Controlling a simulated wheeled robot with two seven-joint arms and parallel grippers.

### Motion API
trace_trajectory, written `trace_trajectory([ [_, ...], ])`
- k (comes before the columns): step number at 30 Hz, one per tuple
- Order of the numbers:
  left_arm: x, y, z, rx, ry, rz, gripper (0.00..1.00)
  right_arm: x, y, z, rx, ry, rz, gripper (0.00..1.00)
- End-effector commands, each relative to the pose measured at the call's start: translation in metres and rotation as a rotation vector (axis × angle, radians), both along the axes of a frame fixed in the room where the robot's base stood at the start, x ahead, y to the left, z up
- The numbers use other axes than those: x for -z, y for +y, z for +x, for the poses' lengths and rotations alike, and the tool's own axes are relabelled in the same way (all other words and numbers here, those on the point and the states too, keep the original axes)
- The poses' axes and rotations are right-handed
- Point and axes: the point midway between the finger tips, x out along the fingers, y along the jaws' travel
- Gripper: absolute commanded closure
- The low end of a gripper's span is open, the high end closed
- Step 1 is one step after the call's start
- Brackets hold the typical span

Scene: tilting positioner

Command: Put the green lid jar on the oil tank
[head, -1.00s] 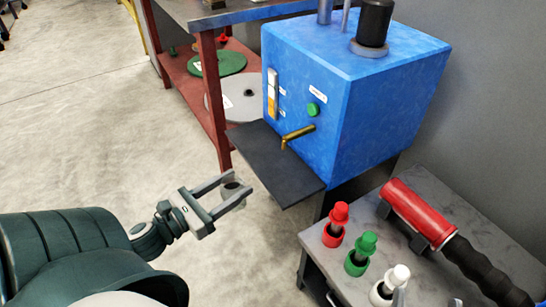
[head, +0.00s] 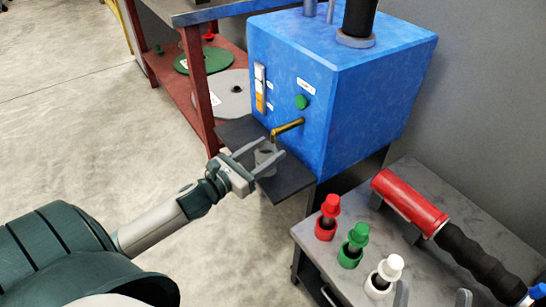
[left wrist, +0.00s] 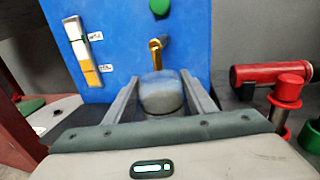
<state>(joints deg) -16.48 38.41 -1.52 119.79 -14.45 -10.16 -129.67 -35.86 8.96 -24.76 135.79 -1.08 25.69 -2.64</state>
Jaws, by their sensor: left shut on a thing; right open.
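The blue oil tank (head: 350,85) has a brass tap (head: 288,129), a green button and a level gauge on its front. A dark shelf (head: 290,181) sticks out below the tap. My left gripper (head: 262,155) is shut on a small translucent grey jar (head: 265,157), over the shelf near the tap. The jar (left wrist: 162,93) also shows in the left wrist view, between the fingers and below the tap. No green lid shows on it. I cannot tell whether it touches the shelf. My right gripper (head: 432,297) is open, only its fingertips showing at the bottom edge.
A grey cart (head: 430,262) at the right holds red (head: 328,216), green (head: 353,245) and white (head: 384,273) capped items and a red-and-black tool (head: 409,204). A red rack (head: 200,95) with discs stands behind. The floor at left is clear.

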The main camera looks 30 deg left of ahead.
Motion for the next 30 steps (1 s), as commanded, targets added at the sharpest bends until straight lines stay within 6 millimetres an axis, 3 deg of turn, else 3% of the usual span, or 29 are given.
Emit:
trace_trajectory([
  [6,0.0,-0.004,0.024,-0.001,-0.002,0.001,0.77,-0.012,-0.006,0.004,0.014,-0.051,0.014,0.35],
  [19,0.002,-0.005,0.026,-0.001,0.0,0.0,0.77,-0.013,-0.007,0.006,0.022,-0.058,0.019,0.35],
  [24,0.019,-0.005,0.026,-0.002,0.001,-0.002,0.77,-0.009,-0.009,0.002,0.021,-0.081,0.028,0.35],
  [27,0.03,-0.005,0.026,-0.002,0.002,-0.003,0.77,-0.03,-0.018,0.006,0.034,-0.185,0.041,0.35],
  [30,0.035,-0.005,0.026,-0.001,0.0,-0.001,0.77,-0.036,-0.021,0.006,0.041,-0.217,0.052,0.35],
])
